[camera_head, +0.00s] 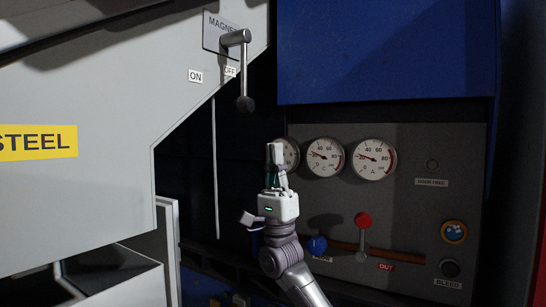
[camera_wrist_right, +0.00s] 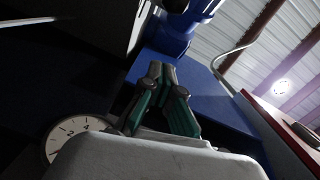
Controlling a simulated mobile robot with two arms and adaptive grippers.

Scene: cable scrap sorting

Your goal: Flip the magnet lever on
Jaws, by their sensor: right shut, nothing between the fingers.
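The magnet lever (camera_head: 245,72) is a grey metal handle with a dark knob at its lower end. It sits on a plate marked MAGNET on the pale machine, and its arm hangs down on the right side, by the OFF label (camera_head: 230,71). The ON label (camera_head: 195,76) is to the left. My right gripper (camera_head: 275,154) is shut and empty, pointing up, below and to the right of the lever's knob and apart from it. In the right wrist view its fingers (camera_wrist_right: 159,74) are together with nothing between them. My left gripper is not in view.
A grey panel behind my right arm carries several gauges (camera_head: 325,157), a red-knobbed lever (camera_head: 363,237), a blue knob (camera_head: 317,244) and a BLEED button (camera_head: 449,268). The pale machine wall (camera_head: 110,120) with a yellow STEEL sign (camera_head: 38,142) fills the left. A blue housing (camera_head: 385,50) is above the panel.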

